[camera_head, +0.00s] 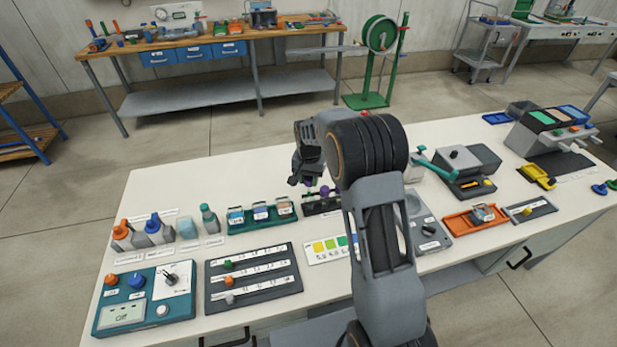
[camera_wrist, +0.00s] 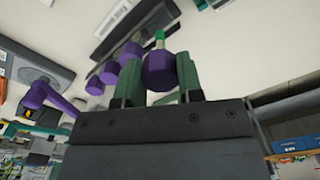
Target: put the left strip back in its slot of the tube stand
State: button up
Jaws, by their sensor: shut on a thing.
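My gripper (camera_head: 307,168) is above the back of the white bench, over the dark tube stand (camera_head: 322,205). In the wrist view my gripper (camera_wrist: 157,82) is shut, with its green fingers on either side of a purple piece (camera_wrist: 158,70) that has a bright green tip; I take this to be the left strip. Several similar purple pieces stand in a row beside it, and the dark stand (camera_wrist: 150,18) with a white label lies past them. The held strip looks apart from the stand, but its lower end and its slot are hard to make out.
Left of the stand are a rack of small vials (camera_head: 261,214) and several bottles (camera_head: 153,228). A colour chart (camera_head: 331,247) lies in front. A grey device (camera_head: 428,236) stands to the right. A purple bent bar (camera_wrist: 45,94) shows in the wrist view.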

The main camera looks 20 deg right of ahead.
aim_at(309, 191)
jog(key=shift+f+b, duration=1.9)
jog(key=shift+f, duration=1.15)
jog(key=o, duration=1)
jog(key=shift+r, duration=0.15)
jog(key=shift+r+p, duration=2.35)
jog(key=shift+r, duration=1.05)
